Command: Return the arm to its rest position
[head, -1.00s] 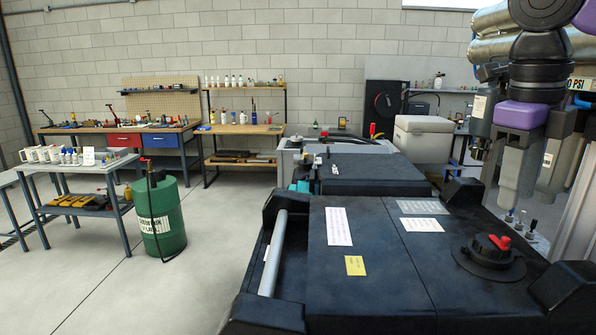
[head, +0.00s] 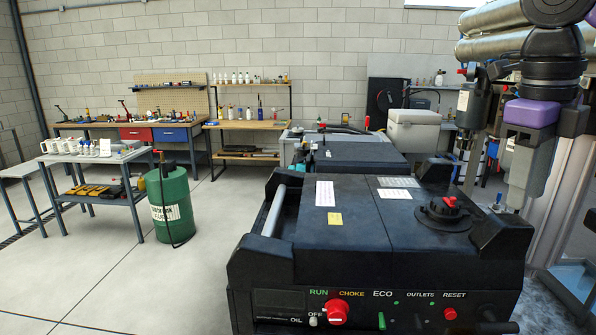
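My arm hangs down at the upper right in the head view, with black joints and a purple band. Its grey lower end, my gripper (head: 518,204), points down beside the right side of the black generator (head: 350,213). It appears apart from the generator. The fingers are too small and indistinct to tell whether they are open or shut, and I see nothing clearly held. Silvery membrane tubes (head: 488,50) run horizontally behind the arm at the upper right; the arm hides part of them.
The generator, with a red choke knob (head: 337,311) and black cap (head: 449,202), fills the front centre. A grey metal frame (head: 560,200) stands right of the arm. A green barrel (head: 172,205) and a small table (head: 92,158) stand left. Floor between barrel and generator is clear.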

